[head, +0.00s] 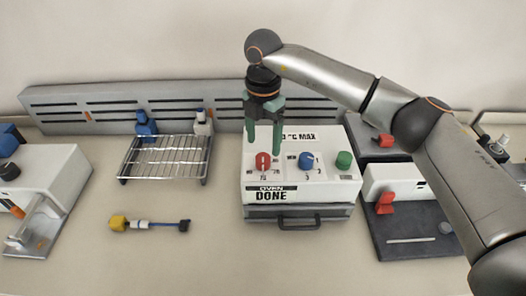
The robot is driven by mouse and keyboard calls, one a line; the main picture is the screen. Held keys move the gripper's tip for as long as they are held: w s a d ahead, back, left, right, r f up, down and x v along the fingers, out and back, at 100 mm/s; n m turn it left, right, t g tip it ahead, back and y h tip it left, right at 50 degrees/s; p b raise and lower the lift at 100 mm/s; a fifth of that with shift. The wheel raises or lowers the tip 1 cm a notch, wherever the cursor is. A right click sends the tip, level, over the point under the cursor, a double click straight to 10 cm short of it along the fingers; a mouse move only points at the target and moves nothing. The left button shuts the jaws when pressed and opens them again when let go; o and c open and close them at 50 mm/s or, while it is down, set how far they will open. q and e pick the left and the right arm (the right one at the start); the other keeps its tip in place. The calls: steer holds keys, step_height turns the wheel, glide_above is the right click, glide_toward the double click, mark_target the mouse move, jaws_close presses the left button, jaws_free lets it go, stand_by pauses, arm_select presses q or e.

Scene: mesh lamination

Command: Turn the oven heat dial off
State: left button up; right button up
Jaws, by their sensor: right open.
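The oven (302,192) is a white box on a dark base in the middle of the bench, with a "DONE" label on its front. On its sloped panel are a red dial (263,160), a blue dial (306,160) and a green knob (343,160). I cannot read which one is the heat dial. My right gripper (263,146) has green fingers, points down and is open just above and around the red dial. I cannot tell whether the fingers touch it. My left gripper is not in view.
A wire rack (166,158) stands left of the oven. A tool with a yellow end (118,223) lies in front of it. White machines stand at the far left (50,180) and right (395,180). A grey slotted rail (75,103) runs along the back. The front bench is clear.

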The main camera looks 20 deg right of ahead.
mark_target(263, 157)
steer(key=shift+f+p, duration=0.35)
steer(key=shift+f, duration=2.35)
jaws_close()
